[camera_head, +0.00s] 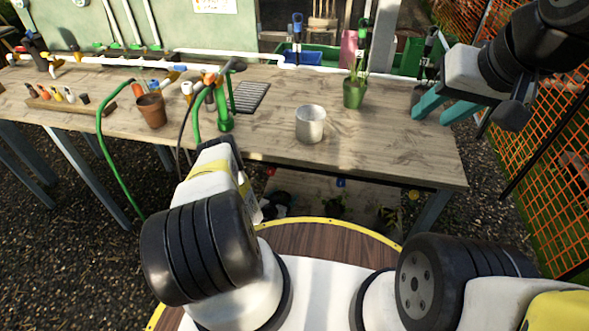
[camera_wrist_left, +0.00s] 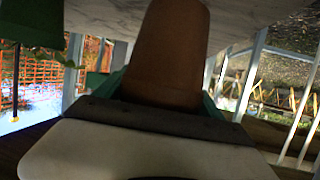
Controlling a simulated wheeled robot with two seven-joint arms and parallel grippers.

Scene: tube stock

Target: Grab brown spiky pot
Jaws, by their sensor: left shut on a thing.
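My left gripper (camera_wrist_left: 162,88) is shut on a brown, smooth, rounded thing (camera_wrist_left: 168,50) that fills the middle of the left wrist view. Its teal fingers show at both sides of it. In the head view my own wrist hides the left fingers and what they hold, so I cannot tell whether it is a pot. My right gripper (camera_head: 446,108) is open and empty above the table's right end.
A metal pot (camera_head: 310,124) and a green pot with a plant (camera_head: 354,93) stand right of my left arm. A green hose (camera_head: 101,140) hangs over the front edge. A black grate (camera_head: 250,97) lies behind. The table's right front (camera_head: 400,150) is clear.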

